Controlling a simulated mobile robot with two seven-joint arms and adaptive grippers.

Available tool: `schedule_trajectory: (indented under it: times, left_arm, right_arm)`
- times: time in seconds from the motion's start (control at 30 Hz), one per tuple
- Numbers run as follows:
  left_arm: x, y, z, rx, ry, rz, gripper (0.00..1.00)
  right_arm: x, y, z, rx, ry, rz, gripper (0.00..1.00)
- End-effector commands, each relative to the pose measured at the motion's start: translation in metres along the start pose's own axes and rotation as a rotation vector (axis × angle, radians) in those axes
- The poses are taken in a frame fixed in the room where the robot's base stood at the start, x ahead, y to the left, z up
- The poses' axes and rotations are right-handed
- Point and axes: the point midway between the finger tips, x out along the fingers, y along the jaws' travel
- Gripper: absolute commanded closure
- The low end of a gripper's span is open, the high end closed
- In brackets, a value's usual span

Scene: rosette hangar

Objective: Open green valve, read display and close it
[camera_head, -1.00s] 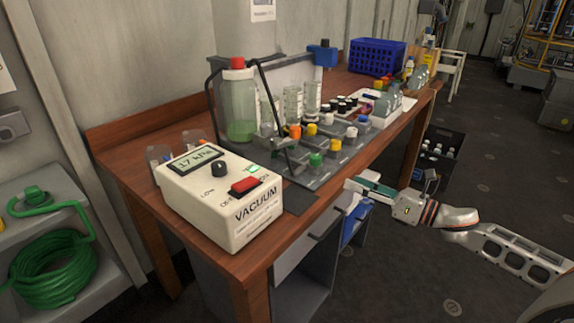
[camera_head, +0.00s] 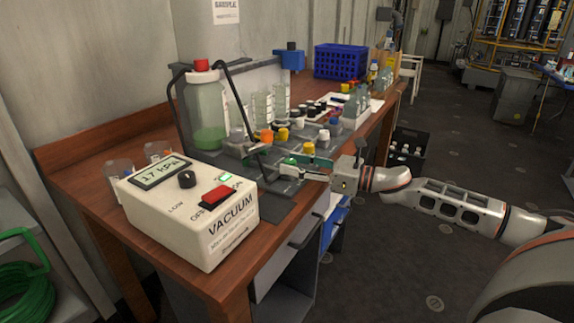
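The green valve knob (camera_head: 290,161) sits at the near end of the grey manifold on the wooden bench. My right gripper (camera_head: 291,165) reaches in from the right, level with the knob. Its two fingers are apart, one on the far side and one on the near side of the knob; whether they touch it cannot be told. The white vacuum box (camera_head: 195,222) stands at the near left of the bench. Its display (camera_head: 161,172) reads 17 kPa, and its red switch (camera_head: 216,195) and black dial (camera_head: 187,180) face up. My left gripper is not in view.
Yellow (camera_head: 308,148) and orange (camera_head: 267,136) knobs stand close beyond the green one. A large bottle with green liquid (camera_head: 205,115) in a black frame stands behind. A blue crate (camera_head: 340,62) is at the far end. The floor to the right is mostly clear.

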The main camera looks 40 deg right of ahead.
Motion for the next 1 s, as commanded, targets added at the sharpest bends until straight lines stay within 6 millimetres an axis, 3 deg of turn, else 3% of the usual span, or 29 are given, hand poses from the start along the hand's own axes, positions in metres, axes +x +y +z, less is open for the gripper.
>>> schedule_trajectory:
  times: [0.3, 0.67, 0.8, 1.0]
  left_arm:
    - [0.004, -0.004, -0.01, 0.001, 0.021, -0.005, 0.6]
    - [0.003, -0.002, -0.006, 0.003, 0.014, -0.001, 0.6]
    - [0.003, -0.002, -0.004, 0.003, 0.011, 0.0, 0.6]
    - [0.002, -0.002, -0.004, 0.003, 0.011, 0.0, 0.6]
  right_arm:
    - [0.017, -0.001, 0.0, 0.0, 0.0, -0.001, 0.6]
    - [0.018, 0.0, 0.001, 0.0, 0.0, -0.001, 0.6]
    - [0.018, 0.0, 0.001, 0.0, 0.0, -0.001, 0.97]
    - [0.018, 0.0, 0.001, 0.0, -0.001, -0.003, 1.0]
